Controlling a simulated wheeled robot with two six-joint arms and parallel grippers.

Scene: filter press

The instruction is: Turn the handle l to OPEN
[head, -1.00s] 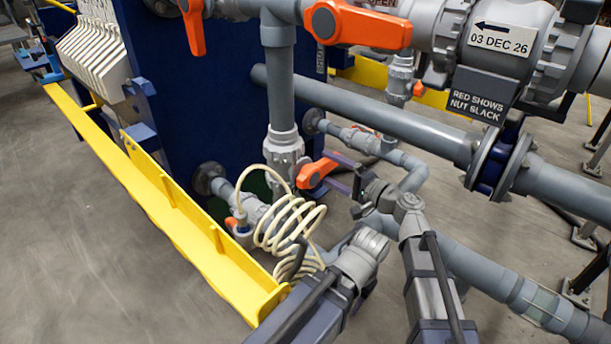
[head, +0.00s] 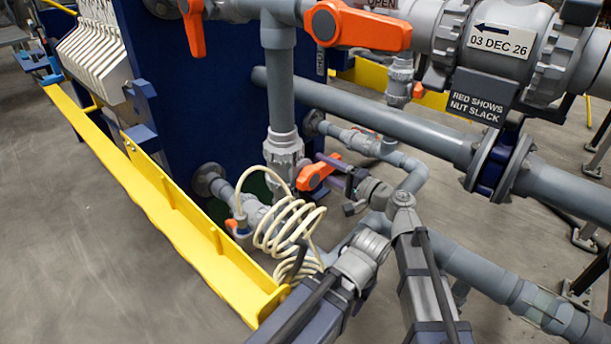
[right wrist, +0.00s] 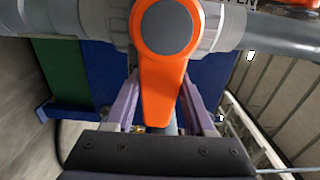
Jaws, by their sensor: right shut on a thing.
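An orange valve handle (head: 316,173) sits on a grey valve at the foot of the vertical pipe, low in the middle of the head view. My right gripper (head: 331,170), with purple fingers, reaches it from the right and is shut on it. In the right wrist view the handle (right wrist: 166,75) has a round grey hub cap and points down the picture, its narrow end between the two fingers of the gripper (right wrist: 160,118). Part of a label shows at the top edge there, partly cut off. My left gripper is not in view.
A coiled cream hose (head: 288,230) hangs just left of the handle. A yellow tray edge (head: 170,215) runs along the blue press body (head: 195,100).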

